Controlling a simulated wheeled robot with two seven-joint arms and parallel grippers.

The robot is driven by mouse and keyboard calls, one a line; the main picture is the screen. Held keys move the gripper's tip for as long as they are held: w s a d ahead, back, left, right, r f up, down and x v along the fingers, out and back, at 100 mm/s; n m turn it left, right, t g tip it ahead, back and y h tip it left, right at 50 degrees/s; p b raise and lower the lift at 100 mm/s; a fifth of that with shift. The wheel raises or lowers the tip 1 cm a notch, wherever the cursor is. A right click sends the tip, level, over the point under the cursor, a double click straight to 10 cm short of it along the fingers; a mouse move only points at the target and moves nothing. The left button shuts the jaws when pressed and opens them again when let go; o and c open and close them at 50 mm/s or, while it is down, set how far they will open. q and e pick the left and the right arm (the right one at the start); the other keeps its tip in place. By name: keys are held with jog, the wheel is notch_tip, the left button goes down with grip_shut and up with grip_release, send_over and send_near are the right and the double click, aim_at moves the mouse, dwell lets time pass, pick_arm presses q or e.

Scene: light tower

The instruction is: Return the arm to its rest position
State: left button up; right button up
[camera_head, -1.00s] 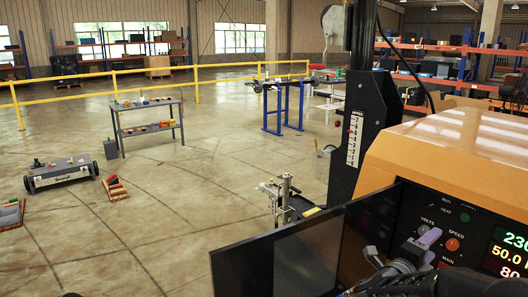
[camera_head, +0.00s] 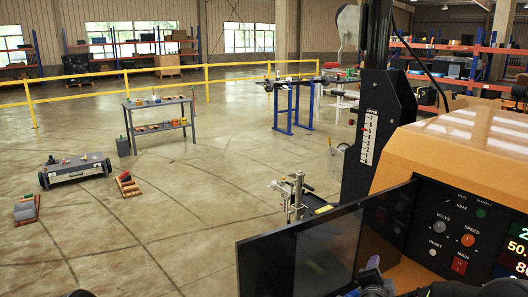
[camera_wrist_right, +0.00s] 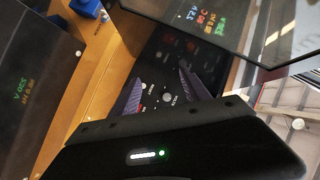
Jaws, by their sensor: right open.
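My right gripper (camera_wrist_right: 165,92) is open in the right wrist view, its two purple-grey fingers apart with nothing between them. The control panel (camera_wrist_right: 158,73) of the orange machine shows beyond the fingers. In the head view only a small part of the right gripper (camera_head: 372,276) shows at the bottom edge, in front of the dark open door (camera_head: 300,255). The control panel (camera_head: 450,215) stands to its right, with volts and speed knobs, a reset button and a red main switch, all unobstructed. My left gripper is not in view.
The orange machine housing (camera_head: 465,145) and its black mast (camera_head: 375,110) fill the right side. A metal fixture (camera_head: 296,195) stands behind the open door.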

jog(key=s+a+f+n+g+y+b, duration=0.1)
jog(key=s+a+f+n+y, duration=0.2)
jog(key=f, duration=0.4)
jog(key=s+a+f+n+g+y, duration=0.2)
jog(key=s+a+f+n, duration=0.1)
jog(key=a+f, duration=0.35)
jog(key=s+a+f+n+g+y+b, duration=0.1)
jog(key=s+a+f+n+y, duration=0.2)
jog(key=f, duration=0.5)
jog(key=s+a+f+n+g+y+b, duration=0.1)
jog(key=s+a+f+n+g, duration=0.1)
jog(key=s+f, duration=0.4)
jog(key=s+a+f+n+g+y+b, duration=0.1)
jog(key=s+a+f, duration=0.4)
jog(key=s, duration=0.7)
jog(key=s+a+f+n+g+y+b, duration=0.1)
jog(key=s+a+f+n+g+b, duration=0.1)
jog(key=s+f, duration=0.5)
jog(key=s+a+n+g, duration=0.1)
jog(key=s+a+g, duration=0.1)
jog(key=g, duration=0.1)
jog(key=shift+s+a+f+g, duration=0.15)
jog(key=shift+s+f+g, duration=0.15)
jog(key=shift+f, duration=0.1)
